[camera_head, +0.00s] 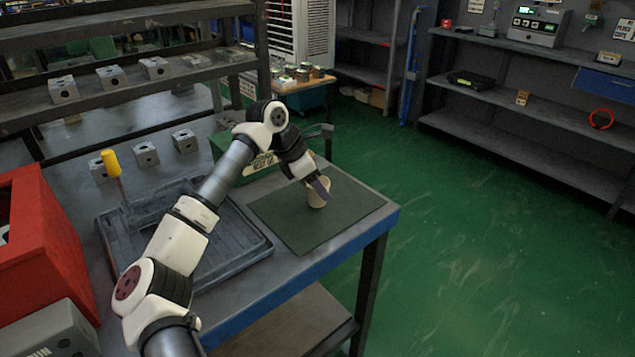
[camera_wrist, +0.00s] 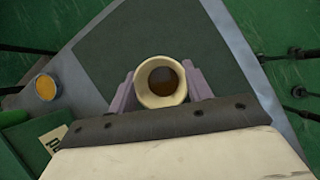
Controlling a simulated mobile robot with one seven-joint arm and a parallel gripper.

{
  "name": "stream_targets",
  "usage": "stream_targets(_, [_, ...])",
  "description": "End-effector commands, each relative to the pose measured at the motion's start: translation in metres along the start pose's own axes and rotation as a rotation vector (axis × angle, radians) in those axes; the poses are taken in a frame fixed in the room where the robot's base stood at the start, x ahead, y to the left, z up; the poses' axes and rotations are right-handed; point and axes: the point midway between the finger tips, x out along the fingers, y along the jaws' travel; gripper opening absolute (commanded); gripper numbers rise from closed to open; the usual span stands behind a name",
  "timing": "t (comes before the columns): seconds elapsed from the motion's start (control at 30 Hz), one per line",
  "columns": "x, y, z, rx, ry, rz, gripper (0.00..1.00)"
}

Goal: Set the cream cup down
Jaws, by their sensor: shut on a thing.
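The cream cup (camera_head: 317,193) is at the right part of the workbench, over the dark green mat (camera_head: 283,222). In the wrist view I look down into the cup (camera_wrist: 143,84), which has a brown inside. My gripper (camera_wrist: 160,90) is shut on the cup, with a purple-grey finger on each side of it. My gripper also shows in the head view (camera_head: 320,186). The cup looks upright. I cannot tell whether its base touches the mat (camera_wrist: 185,35).
A dark ribbed tray (camera_head: 235,255) lies left of the mat, under my arm. A green box (camera_head: 228,150) stands behind the mat. A red bin (camera_head: 45,240) is at the far left. Grey valve blocks (camera_head: 145,155) sit at the back. The mat around the cup is clear.

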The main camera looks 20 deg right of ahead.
Motion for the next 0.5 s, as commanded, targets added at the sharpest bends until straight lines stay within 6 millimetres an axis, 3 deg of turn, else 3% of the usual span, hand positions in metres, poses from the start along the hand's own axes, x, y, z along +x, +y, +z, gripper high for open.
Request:
stream_targets(0.03, [0.0017,0.0001,-0.0012,0.0,0.0,0.0,0.51])
stream_targets(0.2, [0.0009,0.0001,-0.0007,0.0,0.0,0.0,0.71])
stream_targets(0.5, [-0.0013,0.0,0.0006,0.0,0.0,0.0,0.71])
